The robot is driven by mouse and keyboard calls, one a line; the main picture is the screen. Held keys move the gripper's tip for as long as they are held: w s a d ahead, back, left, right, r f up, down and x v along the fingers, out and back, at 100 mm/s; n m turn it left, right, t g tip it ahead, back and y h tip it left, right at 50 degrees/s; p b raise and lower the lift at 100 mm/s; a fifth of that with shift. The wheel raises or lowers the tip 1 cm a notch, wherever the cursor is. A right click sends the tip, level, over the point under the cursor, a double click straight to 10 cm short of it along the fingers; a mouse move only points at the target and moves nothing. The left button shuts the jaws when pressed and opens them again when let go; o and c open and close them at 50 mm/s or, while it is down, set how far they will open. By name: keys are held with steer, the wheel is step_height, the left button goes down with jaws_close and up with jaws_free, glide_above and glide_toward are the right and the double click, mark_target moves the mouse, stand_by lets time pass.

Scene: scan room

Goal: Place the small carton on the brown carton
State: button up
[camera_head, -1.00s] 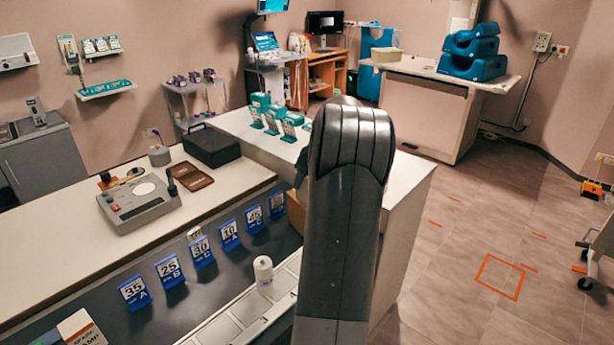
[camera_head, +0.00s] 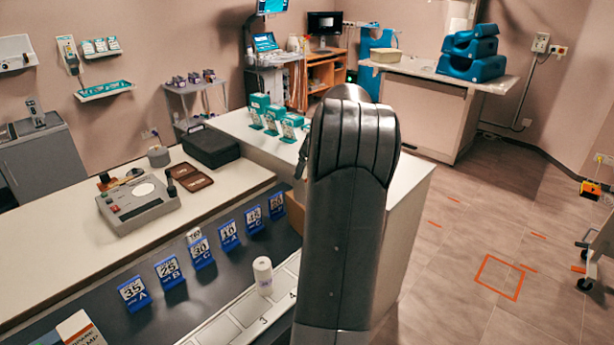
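A white and orange carton with printed lettering (camera_head: 80,330) is cut off by the bottom left edge of the head view; it may be the small carton. A plain brown surface (camera_head: 295,214), perhaps a side of the brown carton, shows just left of my arm beyond the blue signs. My arm hides most of it, so its top cannot be seen. My arm rises through the middle of the view. My gripper is not visible, so I cannot tell where it is relative to either carton.
Several blue number signs (camera_head: 169,271) stand in a row on the dark counter. A white cylinder (camera_head: 263,276) stands on the numbered strip. A control box (camera_head: 138,201), a black case (camera_head: 211,147) and teal boxes (camera_head: 274,117) occupy the white counters. The floor at right is mostly clear.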

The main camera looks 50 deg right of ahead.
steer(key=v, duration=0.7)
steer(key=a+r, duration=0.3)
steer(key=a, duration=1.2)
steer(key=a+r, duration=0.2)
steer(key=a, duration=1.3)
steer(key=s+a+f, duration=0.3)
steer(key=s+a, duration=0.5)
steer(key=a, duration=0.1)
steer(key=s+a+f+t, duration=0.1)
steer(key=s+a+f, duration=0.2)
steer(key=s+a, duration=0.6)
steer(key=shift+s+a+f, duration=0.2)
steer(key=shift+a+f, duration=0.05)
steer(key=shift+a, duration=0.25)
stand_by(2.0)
